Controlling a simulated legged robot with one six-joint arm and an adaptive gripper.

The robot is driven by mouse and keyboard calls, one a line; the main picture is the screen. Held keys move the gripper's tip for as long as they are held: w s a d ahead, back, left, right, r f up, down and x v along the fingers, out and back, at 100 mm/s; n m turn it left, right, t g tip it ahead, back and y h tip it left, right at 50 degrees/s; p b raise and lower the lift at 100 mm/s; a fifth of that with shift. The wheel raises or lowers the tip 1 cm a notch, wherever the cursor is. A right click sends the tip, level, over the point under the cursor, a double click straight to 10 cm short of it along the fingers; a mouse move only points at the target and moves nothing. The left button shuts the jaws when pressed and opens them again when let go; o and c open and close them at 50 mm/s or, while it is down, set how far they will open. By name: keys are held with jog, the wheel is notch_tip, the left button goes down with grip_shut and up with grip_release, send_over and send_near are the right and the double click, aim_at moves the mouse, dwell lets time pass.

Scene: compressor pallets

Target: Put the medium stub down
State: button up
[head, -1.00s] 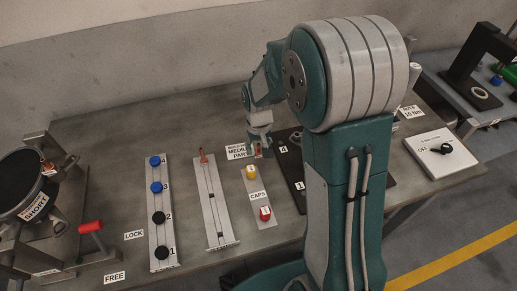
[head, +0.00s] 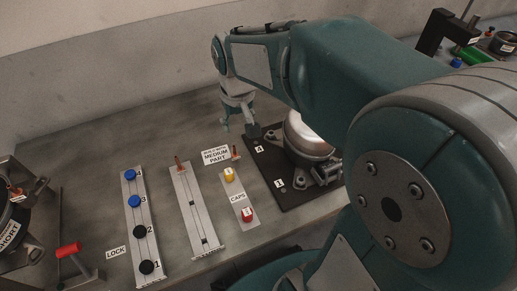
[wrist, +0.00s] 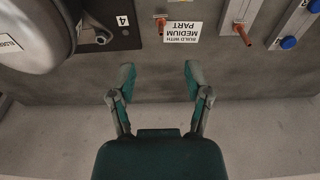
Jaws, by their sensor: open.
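A small copper-coloured stub (head: 236,152) stands at the right end of the "Build with medium part" label (head: 214,157); I take it for the medium stub. It also shows in the wrist view (wrist: 161,25), beyond my fingertips and apart from them. My gripper (head: 238,124) is open and empty behind the label, toward the wall. In the wrist view my gripper's two fingers (wrist: 160,73) are spread with bare bench between them. A second copper piece (head: 180,163) sits at the far end of the middle rail (head: 195,215).
A dark plate (head: 262,160) carries a silver compressor (head: 308,135) to the right. A caps strip (head: 239,207) holds a yellow and a red cap. A rail with blue and black knobs (head: 147,230) lies left. The bench behind the label is bare.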

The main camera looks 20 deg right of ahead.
jog(key=s+r+t, duration=0.4)
jog(key=s, duration=1)
jog(key=shift+s, duration=0.3)
